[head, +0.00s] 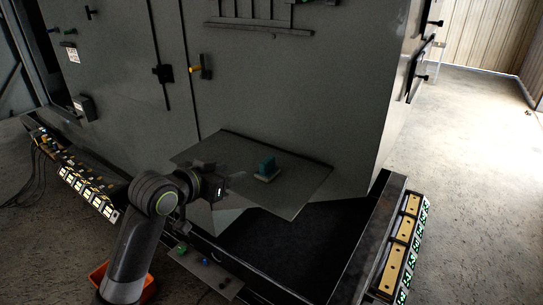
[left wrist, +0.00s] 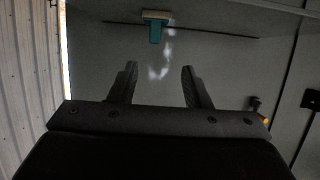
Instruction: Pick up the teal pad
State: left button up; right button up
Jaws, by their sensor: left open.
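The teal pad (head: 266,167) is a small teal block on a pale base. It stands on a grey shelf plate (head: 300,195) that juts from the front of the large grey cabinet. In the left wrist view the teal pad (left wrist: 155,31) shows at the top, ahead of my fingers. My left gripper (head: 236,176) is at the left part of the plate, to the left of the pad and apart from it. In the left wrist view its two fingers (left wrist: 159,86) are spread with nothing between them. My right gripper is not in view.
The grey cabinet (head: 270,95) rises behind the plate. A yellow-handled latch (head: 195,69) sticks out from its front. A dark recessed ledge (head: 290,250) lies below the plate. An orange bin (head: 98,275) is on the floor at lower left. Open floor lies at right.

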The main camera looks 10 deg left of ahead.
aim_at(271, 161)
pick_arm(q)
jog(key=p+x, duration=0.3)
jog(key=x, duration=0.9)
jog(key=shift+d+r, duration=0.15)
jog(key=shift+r, duration=0.05)
jog(key=shift+w+d+p, duration=0.25)
jog(key=shift+w+p, duration=0.15)
jog(key=shift+p, duration=0.2)
jog(key=x, duration=0.1)
jog(key=p+x, duration=0.1)
jog(key=x, duration=0.1)
jog(key=shift+s+d, duration=0.15)
jog(key=shift+d, duration=0.15)
jog(key=shift+w+d+f+p, duration=0.2)
jog(key=shift+w+f+p, duration=0.15)
jog(key=shift+w, duration=0.25)
jog(key=shift+c, duration=0.3)
grip_shut()
